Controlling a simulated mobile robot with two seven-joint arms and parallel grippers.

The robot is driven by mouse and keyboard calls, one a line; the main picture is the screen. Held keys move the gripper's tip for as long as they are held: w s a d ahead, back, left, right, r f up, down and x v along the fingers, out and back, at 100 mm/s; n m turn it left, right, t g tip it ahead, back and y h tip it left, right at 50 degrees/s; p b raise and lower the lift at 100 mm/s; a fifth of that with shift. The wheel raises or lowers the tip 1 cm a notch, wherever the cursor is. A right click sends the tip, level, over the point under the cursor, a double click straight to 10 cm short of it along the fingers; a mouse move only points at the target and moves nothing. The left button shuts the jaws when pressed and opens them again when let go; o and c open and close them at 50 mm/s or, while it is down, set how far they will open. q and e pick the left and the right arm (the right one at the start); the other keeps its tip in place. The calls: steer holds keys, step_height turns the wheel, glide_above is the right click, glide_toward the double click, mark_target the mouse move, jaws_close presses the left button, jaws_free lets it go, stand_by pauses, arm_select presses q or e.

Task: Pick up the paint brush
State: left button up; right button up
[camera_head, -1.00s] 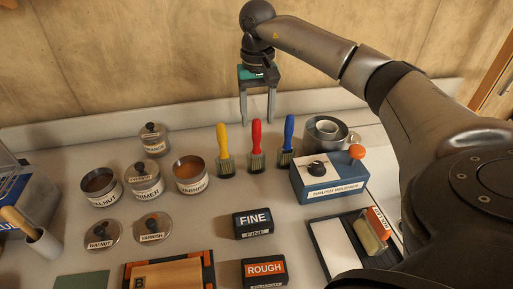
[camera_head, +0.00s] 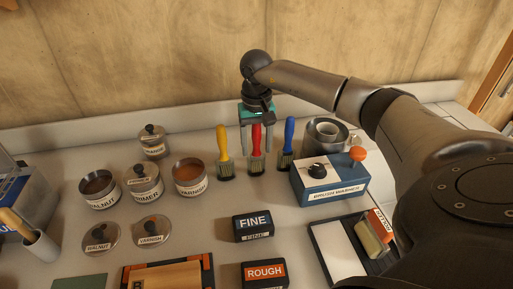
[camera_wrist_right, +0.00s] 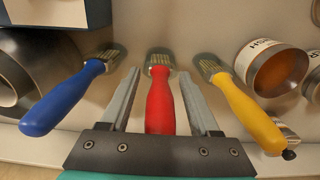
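Three paint brushes stand in a row, bristles down: yellow (camera_head: 222,142), red (camera_head: 256,158) and blue (camera_head: 289,132). In the right wrist view the red brush (camera_wrist_right: 160,103) is in the middle, the blue brush (camera_wrist_right: 62,103) left and the yellow brush (camera_wrist_right: 246,108) right. My right gripper (camera_head: 256,147) is open. Its fingers (camera_wrist_right: 160,78) lie on either side of the red handle, with a visible gap to it on both sides. The gripper body hides the top of that handle. My left gripper is not in view.
A blue brush washer box (camera_head: 330,183) and a round metal container (camera_head: 325,134) stand right of the brushes. Open walnut (camera_head: 98,190) and varnish (camera_head: 190,178) tins and a lidded primer tin (camera_head: 144,185) stand left. FINE (camera_head: 253,227) and ROUGH (camera_head: 264,274) blocks lie in front.

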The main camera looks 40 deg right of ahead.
jaws_close()
stand_by(0.3)
stand_by(1.0)
